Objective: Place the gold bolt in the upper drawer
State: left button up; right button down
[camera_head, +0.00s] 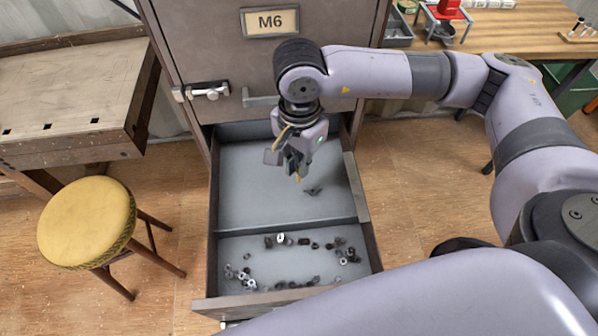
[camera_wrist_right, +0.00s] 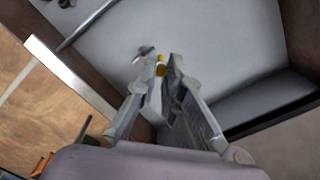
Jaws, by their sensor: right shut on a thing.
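The gold bolt (camera_wrist_right: 160,67) is between the fingertips of my right gripper (camera_wrist_right: 163,80) in the right wrist view. In the head view only a small yellow tip (camera_head: 298,178) shows below the right gripper (camera_head: 292,165). This gripper is shut on the bolt and points down over the rear compartment of an open drawer (camera_head: 265,190). The grey drawer floor also shows in the wrist view (camera_wrist_right: 215,45). The gripper hides most of the bolt. My left gripper is not in view.
A small dark piece (camera_head: 313,190) lies in the rear compartment, otherwise mostly clear. A yellow stool (camera_head: 88,220) stands left.

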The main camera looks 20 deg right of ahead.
aim_at(299, 181)
notch_tip(299, 181, down, 5)
jog(key=shift+r+p, duration=0.1)
jog(key=shift+p, duration=0.25)
jog(key=c, duration=2.2)
grip_release()
jog(key=shift+f, duration=0.2)
jog(key=o, duration=0.5)
jog(key=shift+r, duration=0.1)
